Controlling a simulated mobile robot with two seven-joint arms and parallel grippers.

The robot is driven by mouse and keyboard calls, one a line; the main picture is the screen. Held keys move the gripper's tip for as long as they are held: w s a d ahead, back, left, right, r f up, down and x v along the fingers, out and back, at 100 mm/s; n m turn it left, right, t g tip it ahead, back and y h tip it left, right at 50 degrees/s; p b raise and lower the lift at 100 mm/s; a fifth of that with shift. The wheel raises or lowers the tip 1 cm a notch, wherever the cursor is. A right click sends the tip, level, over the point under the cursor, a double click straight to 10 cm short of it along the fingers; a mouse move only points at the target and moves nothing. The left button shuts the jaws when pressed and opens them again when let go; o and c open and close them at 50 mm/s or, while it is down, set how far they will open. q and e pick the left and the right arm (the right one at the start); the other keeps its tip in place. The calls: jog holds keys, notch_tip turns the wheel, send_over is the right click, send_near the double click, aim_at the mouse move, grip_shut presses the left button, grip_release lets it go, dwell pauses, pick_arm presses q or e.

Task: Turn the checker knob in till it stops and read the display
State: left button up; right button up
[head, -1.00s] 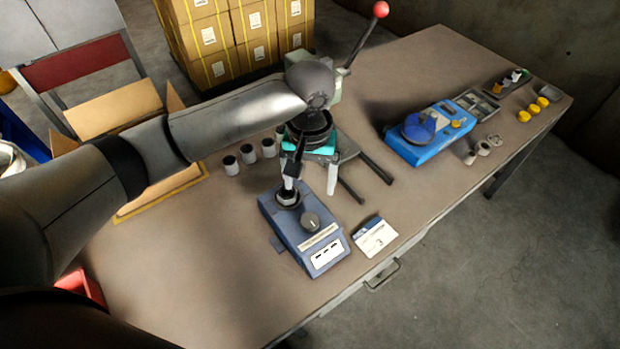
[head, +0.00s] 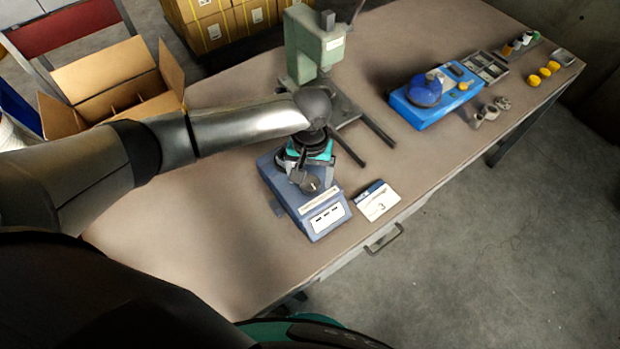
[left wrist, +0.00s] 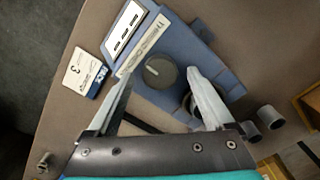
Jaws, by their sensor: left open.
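The blue-grey checker (head: 293,208) sits on the table with its display (head: 326,218) facing the front; the display shows three short dark marks, perhaps dashes. My left gripper (head: 305,181) is open, pointing down over the checker's dark round knob (head: 311,184). In the left wrist view, the knob (left wrist: 160,72) with its pale pointer line lies between the two open fingers (left wrist: 160,78); I cannot tell whether they touch it. The display (left wrist: 125,28) also shows there. A finger partly hides the round socket behind the knob. My right gripper is not in view.
A card marked 3 (head: 377,201) lies right of the checker. A green press (head: 312,50) stands behind my left arm. A blue device (head: 432,100) stands farther right. Grey cylinders (left wrist: 270,117) stand close to the checker. The table's front edge is near.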

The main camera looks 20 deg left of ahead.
pick_arm(q)
jog(key=shift+f, duration=0.45)
jog(key=shift+c, duration=0.2)
jog(key=c, duration=1.3)
jog(key=shift+r, duration=0.1)
